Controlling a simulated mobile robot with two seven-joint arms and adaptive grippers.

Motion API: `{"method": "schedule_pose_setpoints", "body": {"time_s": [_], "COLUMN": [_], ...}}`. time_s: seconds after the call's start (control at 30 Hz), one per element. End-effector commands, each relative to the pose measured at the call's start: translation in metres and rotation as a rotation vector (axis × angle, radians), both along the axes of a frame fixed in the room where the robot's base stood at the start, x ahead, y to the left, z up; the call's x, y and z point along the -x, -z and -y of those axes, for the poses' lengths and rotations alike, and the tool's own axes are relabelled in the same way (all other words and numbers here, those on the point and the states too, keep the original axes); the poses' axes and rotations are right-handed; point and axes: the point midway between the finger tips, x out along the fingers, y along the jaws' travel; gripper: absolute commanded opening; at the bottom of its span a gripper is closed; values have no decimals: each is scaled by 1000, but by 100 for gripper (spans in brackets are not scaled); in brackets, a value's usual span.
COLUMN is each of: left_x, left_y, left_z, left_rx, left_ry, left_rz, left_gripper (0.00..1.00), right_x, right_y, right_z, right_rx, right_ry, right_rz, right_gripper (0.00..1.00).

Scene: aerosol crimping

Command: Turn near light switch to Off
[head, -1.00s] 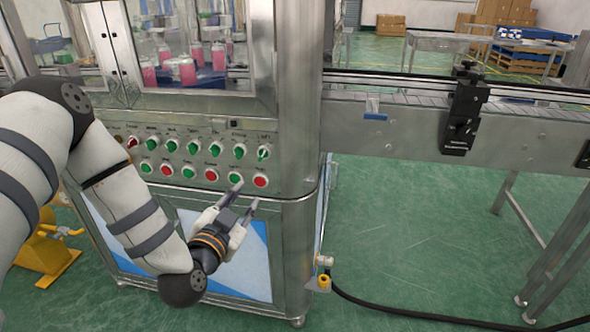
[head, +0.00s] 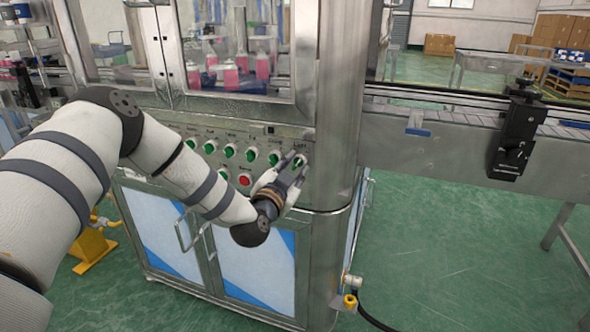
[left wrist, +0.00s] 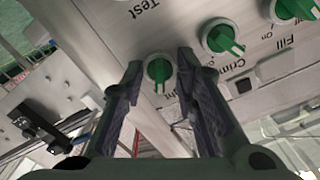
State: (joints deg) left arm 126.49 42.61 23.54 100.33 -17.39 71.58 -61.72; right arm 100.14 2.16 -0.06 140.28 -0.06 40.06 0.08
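The light switch (head: 299,162) is a green rotary knob on a white ring, at the right end of the top row of the steel control panel. It also shows in the left wrist view (left wrist: 158,72), beside a partly hidden label. Its handle points down in that picture. My left gripper (head: 292,163) is at the switch in the head view. In the left wrist view the left gripper (left wrist: 160,64) is open, with one fingertip on each side of the knob. Gaps show beside the knob; I cannot tell whether either finger touches it. My right gripper is not in view.
Other green knobs (left wrist: 222,38) sit along the same row, and a red button (head: 245,180) is below. The machine's glass window (head: 240,50) is above the panel. A conveyor (head: 450,140) runs off to the right. Green floor lies open below it.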

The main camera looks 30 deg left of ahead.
Motion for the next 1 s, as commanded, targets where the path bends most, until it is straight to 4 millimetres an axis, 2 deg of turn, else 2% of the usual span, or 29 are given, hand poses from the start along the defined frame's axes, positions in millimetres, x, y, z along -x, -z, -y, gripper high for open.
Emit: {"method": "schedule_pose_setpoints", "body": {"time_s": [0.1, 0.2, 0.23, 0.67, 1.0], "left_x": [0, 0, 0, 1, 1], "left_y": [-1, -1, -1, -1, -3], "left_z": [0, 0, 0, 0, 0], "left_rx": [0, 0, 0, 37, 268], "left_ry": [1, 1, 1, 1, 0], "left_rz": [1, 1, 1, 11, 68], "left_gripper": [28, 5, 0, 0, 0], "right_x": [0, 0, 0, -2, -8], "right_y": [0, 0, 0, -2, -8], "right_z": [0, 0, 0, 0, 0], "right_rx": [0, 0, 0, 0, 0], "right_ry": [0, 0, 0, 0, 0], "right_rz": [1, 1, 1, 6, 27], "right_gripper": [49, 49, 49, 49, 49]}}
